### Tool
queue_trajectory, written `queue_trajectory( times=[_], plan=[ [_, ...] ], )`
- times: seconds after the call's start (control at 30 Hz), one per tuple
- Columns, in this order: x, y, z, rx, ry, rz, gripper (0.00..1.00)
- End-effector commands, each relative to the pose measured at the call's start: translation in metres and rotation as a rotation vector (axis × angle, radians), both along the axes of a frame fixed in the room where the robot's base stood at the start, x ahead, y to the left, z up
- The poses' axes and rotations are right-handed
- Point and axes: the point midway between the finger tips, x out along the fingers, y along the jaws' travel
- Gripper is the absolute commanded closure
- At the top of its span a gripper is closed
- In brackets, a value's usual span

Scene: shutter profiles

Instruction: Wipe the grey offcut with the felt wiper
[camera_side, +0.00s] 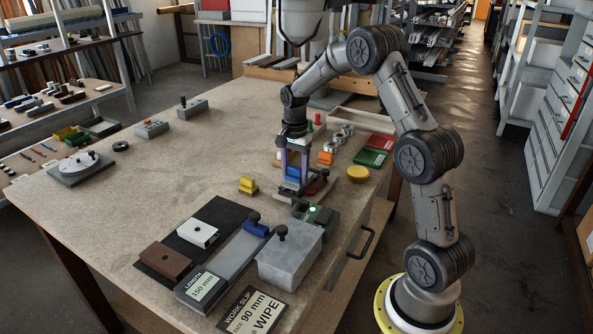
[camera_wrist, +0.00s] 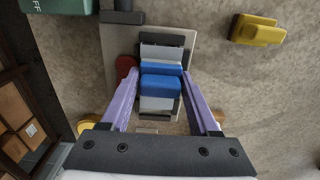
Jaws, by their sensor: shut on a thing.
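My gripper (camera_side: 293,172) points down at the right part of the bench, its purple fingers on either side of a blue and grey block (camera_wrist: 160,85). In the wrist view the fingertips close on its sides. It is over a pale grey plate (camera_wrist: 116,45); whether it touches is unclear. I cannot tell whether this block is the felt wiper. On the black mat (camera_side: 233,212) lie a pale grey block (camera_side: 197,234), which looks like the grey offcut, and a brown block (camera_side: 165,260). The gripper is well to the right of and behind both.
A gauge labelled 150 mm (camera_side: 203,287), a grey box with a black knob (camera_side: 292,258) and a green box (camera_side: 318,215) stand near the front. A yellow piece (camera_side: 247,185) lies left of the gripper.

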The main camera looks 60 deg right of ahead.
Motion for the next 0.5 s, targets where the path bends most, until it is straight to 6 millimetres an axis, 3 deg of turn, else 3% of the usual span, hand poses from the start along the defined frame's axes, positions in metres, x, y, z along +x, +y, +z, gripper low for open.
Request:
queue_trajectory(
  times=[0.23,0.37,0.5],
  plan=[
    [0.000,0.024,0.000,0.002,0.002,0.003,0.99],
    [0.001,0.021,0.024,-0.001,-0.004,0.000,0.99],
    [0.000,0.021,0.034,0.000,0.000,0.000,0.99]
  ],
)
